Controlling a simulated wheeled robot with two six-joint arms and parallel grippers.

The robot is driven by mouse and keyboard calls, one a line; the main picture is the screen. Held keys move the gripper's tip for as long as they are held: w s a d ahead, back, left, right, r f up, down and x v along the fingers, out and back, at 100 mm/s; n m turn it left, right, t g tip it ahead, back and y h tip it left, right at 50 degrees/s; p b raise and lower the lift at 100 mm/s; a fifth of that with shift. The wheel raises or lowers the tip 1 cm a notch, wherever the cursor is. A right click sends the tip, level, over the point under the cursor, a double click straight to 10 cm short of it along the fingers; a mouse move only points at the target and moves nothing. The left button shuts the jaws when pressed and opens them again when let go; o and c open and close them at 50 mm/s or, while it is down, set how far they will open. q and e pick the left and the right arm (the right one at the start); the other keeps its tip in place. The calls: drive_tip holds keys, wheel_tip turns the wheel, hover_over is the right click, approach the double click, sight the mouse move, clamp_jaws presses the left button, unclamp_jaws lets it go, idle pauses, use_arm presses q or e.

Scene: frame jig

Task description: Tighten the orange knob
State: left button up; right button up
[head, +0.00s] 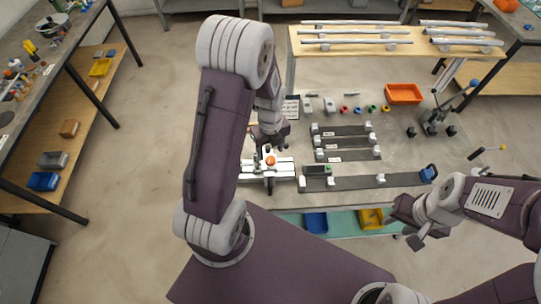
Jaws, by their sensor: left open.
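The orange knob (270,159) sits on a white jig fixture (283,168) on the grey bench, near the middle of the view. My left gripper (277,146) hangs just above and behind the knob, with its jaws open. Its fingertips are small and partly hidden by my arm, so I cannot tell whether they touch the knob. My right gripper (408,228) is far to the right, near the bench's front edge and apart from the knob; I cannot make out its jaw opening.
Dark bars with grey clamps (343,142) lie right of the fixture. An orange tray (403,94) and small coloured parts stand behind them. A wooden rack (345,48) holds metal tubes at the back. Blue (316,222) and yellow bins (370,218) sit on a lower shelf.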

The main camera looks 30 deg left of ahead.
sight(270, 159)
use_arm(q)
wheel_tip(270, 159, up, 5)
drive_tip(key=shift+f, duration=0.2)
idle(0.4)
drive_tip(key=f+b, duration=0.1)
drive_tip(key=b, duration=0.1)
drive_tip(key=d+b, duration=0.1)
drive_tip(key=b, duration=0.1)
drive_tip(key=shift+w+d+f+m+t, duration=0.25)
drive_tip(key=shift+f+m+t, duration=0.05)
drive_tip(key=shift+f, duration=0.05)
drive_tip(key=s+d+f+n+b, duration=0.1)
drive_tip(key=s+n, duration=0.3)
drive_tip(key=n, duration=0.9)
drive_tip(key=s+d+f+n+b, duration=0.2)
drive_tip(key=s+n, duration=0.3)
drive_tip(key=n, duration=0.8)
drive_tip(key=shift+s+d+f+t+b, duration=0.15)
drive_tip(key=shift+d+f+t+b, duration=0.15)
drive_tip(key=shift+d+b, duration=0.35)
drive_tip(key=shift+a, duration=0.1)
